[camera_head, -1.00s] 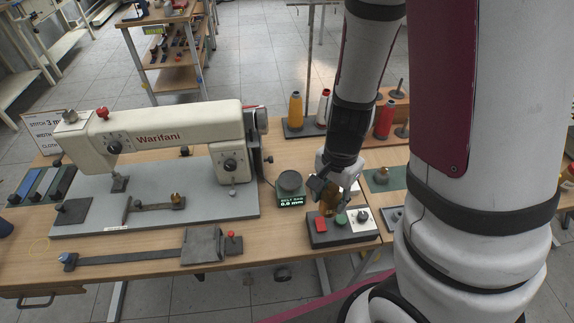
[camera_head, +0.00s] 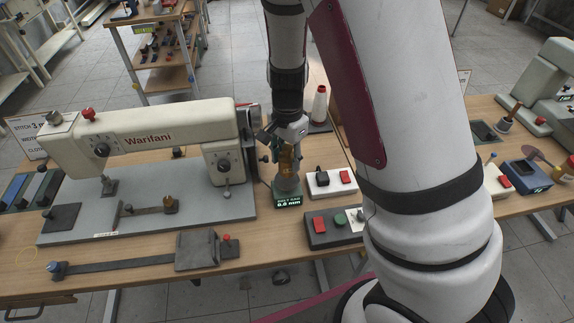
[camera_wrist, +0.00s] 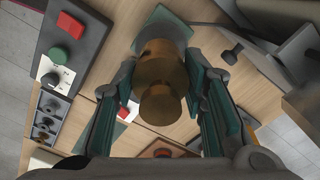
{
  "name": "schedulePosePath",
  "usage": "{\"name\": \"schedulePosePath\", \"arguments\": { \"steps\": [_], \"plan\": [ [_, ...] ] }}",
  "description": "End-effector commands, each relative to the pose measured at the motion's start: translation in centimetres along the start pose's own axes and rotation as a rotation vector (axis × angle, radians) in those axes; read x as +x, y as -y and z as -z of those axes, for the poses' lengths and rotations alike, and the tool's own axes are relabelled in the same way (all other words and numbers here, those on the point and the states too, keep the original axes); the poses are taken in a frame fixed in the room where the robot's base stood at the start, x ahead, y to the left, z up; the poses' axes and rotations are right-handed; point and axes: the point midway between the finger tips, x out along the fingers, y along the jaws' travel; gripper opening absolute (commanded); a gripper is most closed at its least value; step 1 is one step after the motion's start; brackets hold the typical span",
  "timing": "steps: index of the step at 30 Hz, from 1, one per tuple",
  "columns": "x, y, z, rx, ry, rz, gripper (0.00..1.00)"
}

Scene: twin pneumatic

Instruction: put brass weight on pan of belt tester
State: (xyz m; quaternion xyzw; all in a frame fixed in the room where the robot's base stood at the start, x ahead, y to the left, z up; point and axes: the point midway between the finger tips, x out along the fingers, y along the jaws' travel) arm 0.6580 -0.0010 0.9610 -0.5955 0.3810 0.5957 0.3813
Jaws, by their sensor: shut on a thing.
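The brass weight (camera_head: 287,160) is upright between the fingers of my gripper (camera_head: 288,150), which is shut on it. In the wrist view, the weight (camera_wrist: 162,78) fills the space between the two teal-padded fingers of my gripper (camera_wrist: 162,68). The belt tester (camera_head: 288,201) is a small dark-green unit with a lit display, right of the sewing machine. Its round grey pan (camera_head: 288,186) is directly below the weight in the head view. In the wrist view, the weight partly hides the pan (camera_wrist: 165,25). I cannot tell whether weight and pan touch.
The cream sewing machine (camera_head: 150,138) stands close on the left. A white switch box (camera_head: 331,183) and a dark button box (camera_head: 330,228) sit to the right and front right. A thread cone (camera_head: 320,104) stands behind. Bare tabletop lies in front of the tester.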

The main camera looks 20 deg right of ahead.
Motion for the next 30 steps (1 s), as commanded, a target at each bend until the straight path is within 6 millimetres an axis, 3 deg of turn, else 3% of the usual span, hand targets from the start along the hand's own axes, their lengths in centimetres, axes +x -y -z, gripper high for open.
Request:
{"name": "schedulePosePath", "arguments": {
  "steps": [5, 13, 25, 26, 28, 30],
  "plan": [
    [0.5, 0.3, 0.1, 0.000, 0.000, 0.001, 0.00],
    [3.3, 0.2, 0.1, 0.002, 0.000, 0.001, 0.00],
    [3.8, 0.3, 0.1, 0.000, -0.001, 0.002, 0.00],
    [3.8, 0.2, 0.0, 0.000, 0.000, 0.000, 0.43],
    [3.8, 0.2, 0.0, 0.000, 0.000, 0.000, 0.59],
    [3.8, 0.2, 0.0, 0.000, 0.000, 0.000, 0.59]
  ]
}}
